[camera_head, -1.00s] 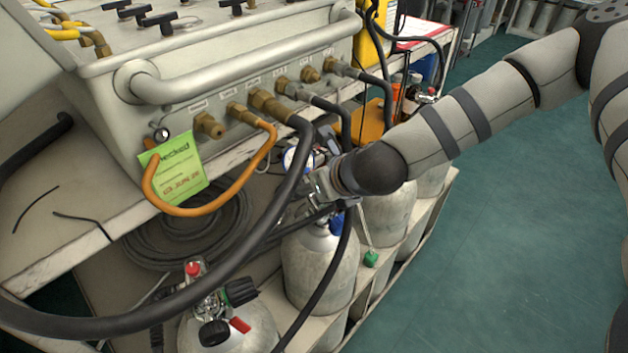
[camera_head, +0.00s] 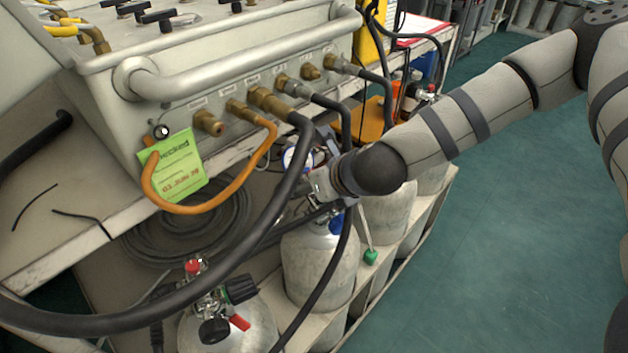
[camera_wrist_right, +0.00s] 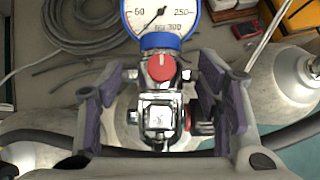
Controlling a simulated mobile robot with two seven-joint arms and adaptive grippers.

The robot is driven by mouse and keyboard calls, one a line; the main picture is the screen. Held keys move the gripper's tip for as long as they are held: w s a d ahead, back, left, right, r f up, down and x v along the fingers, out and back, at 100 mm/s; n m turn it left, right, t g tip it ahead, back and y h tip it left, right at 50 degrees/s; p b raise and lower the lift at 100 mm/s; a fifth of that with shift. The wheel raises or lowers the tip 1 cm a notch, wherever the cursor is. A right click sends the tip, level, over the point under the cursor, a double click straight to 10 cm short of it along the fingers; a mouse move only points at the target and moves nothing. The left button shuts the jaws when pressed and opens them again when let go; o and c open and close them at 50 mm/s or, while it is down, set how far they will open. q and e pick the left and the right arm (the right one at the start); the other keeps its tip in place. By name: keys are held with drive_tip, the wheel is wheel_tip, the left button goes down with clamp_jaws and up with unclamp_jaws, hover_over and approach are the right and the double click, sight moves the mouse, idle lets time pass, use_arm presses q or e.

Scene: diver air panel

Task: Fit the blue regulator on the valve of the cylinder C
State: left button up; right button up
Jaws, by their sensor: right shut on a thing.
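The blue regulator, with its blue-rimmed gauge (camera_wrist_right: 160,20), red round cap (camera_wrist_right: 161,68) and chrome body (camera_wrist_right: 158,110), fills the middle of the right wrist view. My right gripper (camera_wrist_right: 152,100) has its purple-padded fingers on both sides of the chrome body and is shut on it. In the head view the gauge (camera_head: 292,160) shows beside my right gripper (camera_head: 322,190), just above a silver cylinder (camera_head: 318,262) with a blue knob (camera_head: 336,224). My gripper and the hoses hide the joint with the valve; I cannot tell whether it is seated. No letter C is readable. My left gripper is out of view.
A nearer cylinder (camera_head: 245,335) has a red-capped valve with black knobs. More cylinders (camera_head: 388,215) stand behind in the rack. Black hoses (camera_head: 225,295) and an orange hose (camera_head: 215,208) hang from the panel (camera_head: 225,85). Green floor (camera_head: 490,240) is clear at right.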

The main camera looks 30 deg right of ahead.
drive_tip(key=shift+s+f, duration=0.1)
drive_tip(key=shift+f, duration=0.3)
drive_tip(key=o, duration=2)
drive_tip(key=shift+r, duration=0.1)
drive_tip(key=v, duration=0.7)
drive_tip(key=shift+s+r, duration=0.15)
drive_tip(key=shift+r, duration=0.05)
